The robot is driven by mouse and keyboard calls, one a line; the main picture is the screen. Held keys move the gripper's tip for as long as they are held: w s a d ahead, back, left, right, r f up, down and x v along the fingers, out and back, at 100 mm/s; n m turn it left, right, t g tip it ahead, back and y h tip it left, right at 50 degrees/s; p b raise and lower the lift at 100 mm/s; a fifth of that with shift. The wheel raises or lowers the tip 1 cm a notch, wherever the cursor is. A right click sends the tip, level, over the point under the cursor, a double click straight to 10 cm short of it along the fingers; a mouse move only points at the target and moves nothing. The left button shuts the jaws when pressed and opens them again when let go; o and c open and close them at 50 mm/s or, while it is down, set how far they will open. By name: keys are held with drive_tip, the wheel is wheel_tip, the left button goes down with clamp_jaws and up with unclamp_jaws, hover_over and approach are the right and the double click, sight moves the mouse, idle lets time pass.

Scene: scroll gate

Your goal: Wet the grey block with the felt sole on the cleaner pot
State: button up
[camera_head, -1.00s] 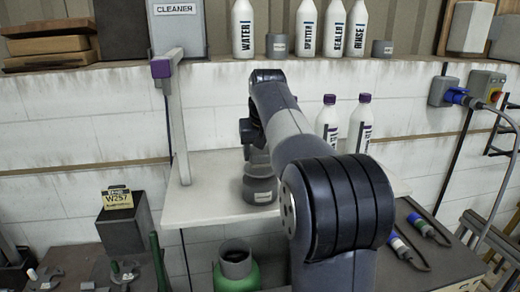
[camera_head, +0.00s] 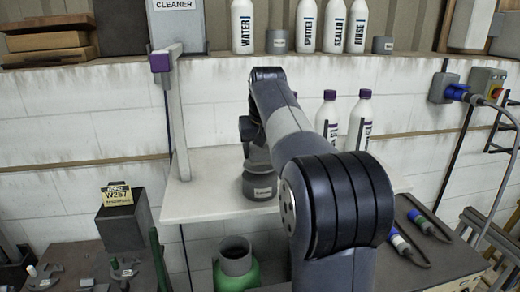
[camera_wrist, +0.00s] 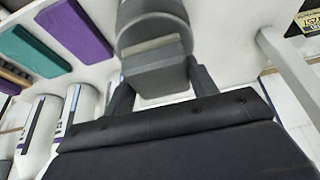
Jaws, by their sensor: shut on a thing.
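A round dark grey pot (camera_head: 260,187) with a small pale label, too small to read, stands on the white shelf in the head view. My gripper is just above it there, mostly hidden by my arm. In the wrist view my gripper (camera_wrist: 158,76) is shut on the grey block (camera_wrist: 157,80), with a finger on each side. A paler strip, which looks like the felt sole (camera_wrist: 150,48), runs along the block's far edge. The round grey pot (camera_wrist: 150,12) shows just beyond it. I cannot tell whether the sole touches the pot.
The white shelf (camera_head: 205,190) has a grey post (camera_head: 175,115) at its left. A sign reading CLEANER (camera_head: 174,5) and labelled bottles (camera_head: 306,25) are on the ledge behind. A green container (camera_head: 236,270) is below the shelf.

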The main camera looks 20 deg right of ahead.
sight(260, 149)
drive_tip(key=shift+f+b, duration=0.6)
drive_tip(key=shift+f, duration=0.45)
idle(1.0)
drive_tip(key=shift+r, duration=0.1)
wheel_tip(260, 149, up, 5)
drive_tip(key=p, duration=0.4)
drive_tip(key=shift+p, duration=0.35)
drive_tip(key=shift+r, duration=0.95)
drive_tip(key=shift+s, duration=0.1)
